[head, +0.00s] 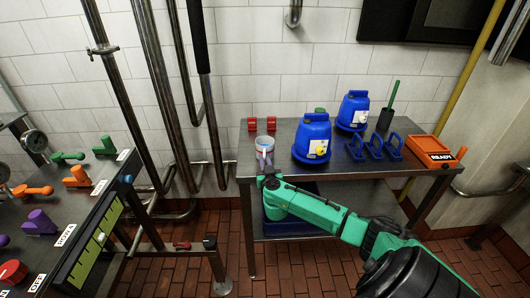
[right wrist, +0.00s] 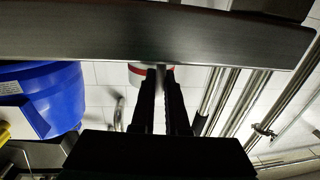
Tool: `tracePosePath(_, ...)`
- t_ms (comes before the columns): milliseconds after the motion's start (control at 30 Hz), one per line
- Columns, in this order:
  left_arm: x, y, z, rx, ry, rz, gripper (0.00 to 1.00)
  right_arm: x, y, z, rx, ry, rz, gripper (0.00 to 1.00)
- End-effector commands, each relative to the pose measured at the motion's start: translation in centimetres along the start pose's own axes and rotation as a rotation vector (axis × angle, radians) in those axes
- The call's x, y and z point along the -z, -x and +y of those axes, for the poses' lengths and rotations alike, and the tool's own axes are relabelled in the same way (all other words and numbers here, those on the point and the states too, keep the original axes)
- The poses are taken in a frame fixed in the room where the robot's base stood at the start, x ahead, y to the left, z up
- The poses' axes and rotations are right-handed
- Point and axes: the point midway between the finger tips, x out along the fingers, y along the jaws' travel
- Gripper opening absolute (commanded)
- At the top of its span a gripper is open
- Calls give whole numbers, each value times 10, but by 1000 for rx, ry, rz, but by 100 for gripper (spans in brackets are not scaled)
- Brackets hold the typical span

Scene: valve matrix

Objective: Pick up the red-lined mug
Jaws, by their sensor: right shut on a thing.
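The red-lined mug (head: 264,146) is pale with a reddish rim and stands at the left front corner of the metal table (head: 292,146). My right gripper (head: 266,172) reaches it from the front, its fingertips hard to make out in the head view. The right wrist view is upside down. There my right gripper's dark fingers (right wrist: 160,75) are close together at the mug (right wrist: 136,76), whose red band and white wall show beside them. The finger contact is partly hidden. My left gripper is not in view.
Two blue jugs (head: 312,140) (head: 353,112), several blue handles (head: 375,147) and an orange READY tray (head: 430,150) stand to the right on the table. Two small red parts (head: 271,123) are behind the mug. The table's front edge (right wrist: 150,32) is close to my fingers.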

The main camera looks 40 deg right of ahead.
Motion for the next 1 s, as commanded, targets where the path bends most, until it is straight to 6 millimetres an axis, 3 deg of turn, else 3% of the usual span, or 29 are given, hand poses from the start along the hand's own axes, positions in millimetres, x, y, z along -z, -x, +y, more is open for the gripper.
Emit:
tracePosePath(367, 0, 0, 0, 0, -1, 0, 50, -1, 1, 0, 1, 0, -4, 0)
tracePosePath(567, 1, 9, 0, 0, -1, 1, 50, 19, 0, 0, 0, 0, 1, 0)
tracePosePath(667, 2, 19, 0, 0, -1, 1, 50, 45, 0, 0, 0, 0, 3, 0)
tracePosePath(900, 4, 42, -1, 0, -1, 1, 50, 136, 0, 0, 2, 2, 5, 0)
tracePosePath(1000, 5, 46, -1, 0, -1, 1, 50, 166, 0, 0, 0, 1, 5, 0)
